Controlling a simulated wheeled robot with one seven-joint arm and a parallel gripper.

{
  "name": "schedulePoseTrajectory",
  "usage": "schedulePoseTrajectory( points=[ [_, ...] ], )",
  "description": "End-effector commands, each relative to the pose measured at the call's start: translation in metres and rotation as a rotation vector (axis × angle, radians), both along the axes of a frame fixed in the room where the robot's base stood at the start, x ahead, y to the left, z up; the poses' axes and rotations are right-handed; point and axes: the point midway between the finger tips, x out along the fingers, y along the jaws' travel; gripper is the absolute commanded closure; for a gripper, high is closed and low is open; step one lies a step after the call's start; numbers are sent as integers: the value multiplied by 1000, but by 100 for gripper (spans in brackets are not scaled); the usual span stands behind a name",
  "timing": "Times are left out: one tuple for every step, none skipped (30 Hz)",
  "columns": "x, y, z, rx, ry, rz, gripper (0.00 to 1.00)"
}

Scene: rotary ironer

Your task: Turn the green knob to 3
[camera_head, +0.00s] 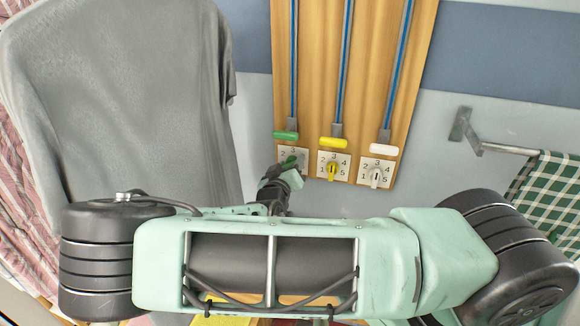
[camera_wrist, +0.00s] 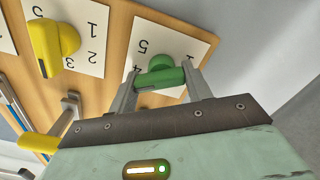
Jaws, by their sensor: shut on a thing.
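The green knob (camera_wrist: 165,74) sits on a white number plate (camera_wrist: 182,42) on the wooden board. In the wrist view, my gripper (camera_wrist: 160,82) has one finger on each side of the knob's bar and is shut on it. The bar's dark-marked end points to the left, close to the 4.
The yellow knob (camera_head: 332,168) is just right of the green one, and the white knob (camera_head: 376,175) is beyond it. Green, yellow and white handles (camera_head: 285,135) hang above on blue slides. Grey cloth (camera_head: 130,90) is at left; a rail with checked cloth (camera_head: 545,205) is at right.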

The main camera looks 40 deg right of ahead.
Motion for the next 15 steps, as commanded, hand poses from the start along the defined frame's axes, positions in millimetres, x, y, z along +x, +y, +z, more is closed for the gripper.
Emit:
schedulePoseTrajectory(
  points=[
    [0, 0, -1, -10, 13, 0, 74],
    [0, 0, -2, -18, 25, -1, 74],
    [0, 0, -2, -31, 42, -1, 74],
    [0, 0, -2, -42, 56, -1, 74],
    [0, 0, -2, -54, 72, -2, 74],
    [0, 0, -2, -72, 94, -2, 74],
    [1, 0, -2, -86, 111, -1, 74],
    [1, 0, -2, -101, 130, -1, 74],
    [1, 0, -2, -123, 158, -1, 74],
    [1, 1, -2, -139, 179, 0, 74],
    [1, 1, -2, -156, 202, 0, 74],
    [1, 1, -2, -180, 232, 0, 74],
    [2, 1, -2, -198, 254, 0, 74],
    [2, 1, -2, -216, 277, 0, 74],
    [2, 2, -1, -239, 306, 0, 74]
  ],
)
